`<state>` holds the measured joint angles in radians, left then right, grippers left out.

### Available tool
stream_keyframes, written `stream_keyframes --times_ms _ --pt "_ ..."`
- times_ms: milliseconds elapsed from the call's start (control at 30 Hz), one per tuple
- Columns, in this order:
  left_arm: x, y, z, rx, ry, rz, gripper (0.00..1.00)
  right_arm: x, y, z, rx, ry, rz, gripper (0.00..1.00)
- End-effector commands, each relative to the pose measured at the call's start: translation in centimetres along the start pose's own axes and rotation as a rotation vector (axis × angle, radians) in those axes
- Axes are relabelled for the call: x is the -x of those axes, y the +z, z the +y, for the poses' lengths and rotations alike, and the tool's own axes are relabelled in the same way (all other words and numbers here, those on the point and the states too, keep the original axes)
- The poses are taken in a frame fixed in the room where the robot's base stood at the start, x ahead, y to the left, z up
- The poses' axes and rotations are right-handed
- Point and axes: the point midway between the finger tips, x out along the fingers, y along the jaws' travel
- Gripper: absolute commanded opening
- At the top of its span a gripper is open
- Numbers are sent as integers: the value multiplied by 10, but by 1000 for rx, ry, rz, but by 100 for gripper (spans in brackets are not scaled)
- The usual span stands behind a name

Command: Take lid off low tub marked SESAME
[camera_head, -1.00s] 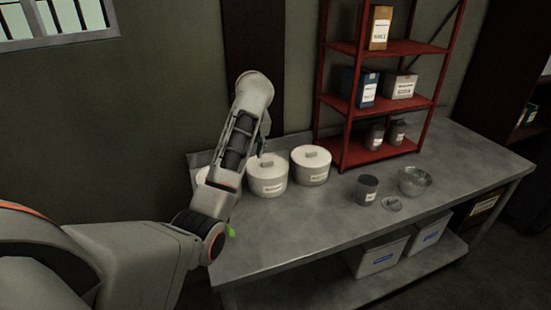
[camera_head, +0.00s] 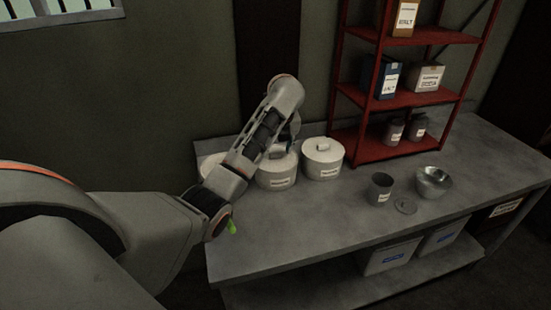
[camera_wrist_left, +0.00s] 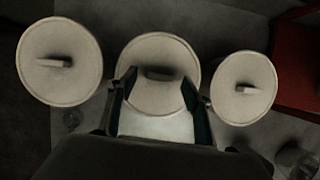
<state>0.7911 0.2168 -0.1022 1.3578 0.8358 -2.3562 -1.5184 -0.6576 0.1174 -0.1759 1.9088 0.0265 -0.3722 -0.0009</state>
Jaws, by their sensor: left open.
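Three low white tubs with round lids stand in a row at the back left of the table. The left tub (camera_head: 211,163) is partly hidden behind my arm. The middle tub (camera_head: 276,179) and right tub (camera_head: 322,170) carry labels too small to read, so I cannot tell which is SESAME. In the left wrist view, my open left gripper (camera_wrist_left: 159,78) is over the middle lid (camera_wrist_left: 160,48), its fingers on either side of the bar handle (camera_wrist_left: 158,73). Contact cannot be told. The left lid (camera_wrist_left: 60,85) and right lid (camera_wrist_left: 243,100) are in place.
The table's front left is clear.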

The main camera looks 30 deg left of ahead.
Motion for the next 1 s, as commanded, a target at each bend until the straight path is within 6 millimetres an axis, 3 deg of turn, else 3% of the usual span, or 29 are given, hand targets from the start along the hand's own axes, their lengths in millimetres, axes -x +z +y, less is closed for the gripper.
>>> stream_keyframes --times_ms 133,367,400,533,1000 --pt "-12 0 1 0 2 -1 50 -2 -6 2 -2 4 9 40" --pt "-14 0 0 0 1 -1 50 -2 -6 5 -2 9 9 40" --pt "-14 0 0 0 1 -1 47 -2 -6 5 -2 9 9 40" --pt "-14 0 0 0 1 -1 14 -2 -5 5 -1 9 8 40" --pt "-9 2 0 1 -1 -1 14 0 -1 6 9 5 3 40"
